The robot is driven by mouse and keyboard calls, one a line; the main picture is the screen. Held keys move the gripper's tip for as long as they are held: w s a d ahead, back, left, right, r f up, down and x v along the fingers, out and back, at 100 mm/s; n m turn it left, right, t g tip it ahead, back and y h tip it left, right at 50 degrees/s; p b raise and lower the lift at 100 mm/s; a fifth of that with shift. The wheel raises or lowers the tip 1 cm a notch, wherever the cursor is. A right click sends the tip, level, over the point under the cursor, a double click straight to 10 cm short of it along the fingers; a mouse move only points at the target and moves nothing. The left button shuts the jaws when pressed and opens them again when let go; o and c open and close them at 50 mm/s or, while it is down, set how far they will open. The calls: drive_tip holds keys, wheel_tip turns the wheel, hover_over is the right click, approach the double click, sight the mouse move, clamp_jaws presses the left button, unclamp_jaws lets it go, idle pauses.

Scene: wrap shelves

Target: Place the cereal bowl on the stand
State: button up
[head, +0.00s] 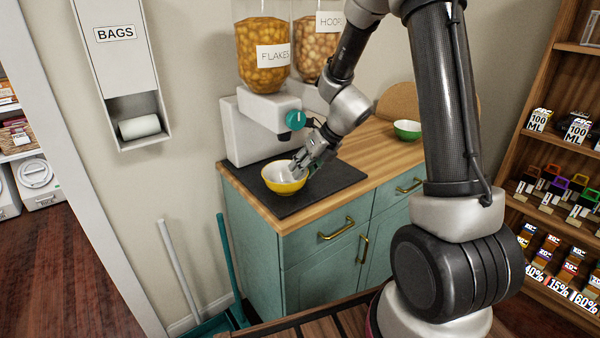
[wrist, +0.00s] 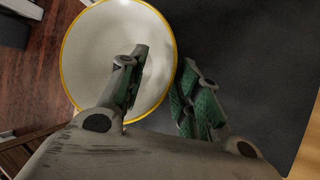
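The cereal bowl (head: 272,181) is yellow outside and white inside. It sits upright on a dark mat (head: 335,180) on the wooden counter, near its front left corner. My gripper (head: 312,163) is at the bowl's right side, pointing down. In the wrist view the bowl (wrist: 95,60) fills the upper left, and my gripper (wrist: 165,62) has one finger over its inside and the other just outside its rim. The fingers are apart, with the rim between them. I cannot tell which thing is the stand; a cereal dispenser (head: 255,145) stands behind the bowl.
A green bowl (head: 407,130) stands farther right on the counter (head: 375,150), before a round wooden board (head: 398,102). Teal drawers (head: 318,240) are below. A broom and dustpan (head: 212,322) lean at the left. Stocked shelves (head: 560,150) stand at the right.

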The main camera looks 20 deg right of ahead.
drive_tip(key=s+d+r+n, duration=0.4)
drive_tip(key=s+r+n, duration=0.5)
drive_tip(key=r, duration=0.5)
drive_tip(key=s+d+r+n+h, duration=0.2)
drive_tip(key=s+d+r+n, duration=0.1)
drive_tip(key=s+n, duration=0.7)
drive_tip(key=s+d+r+n+h, duration=0.3)
drive_tip(key=s+n, duration=0.8)
drive_tip(key=n, duration=0.3)
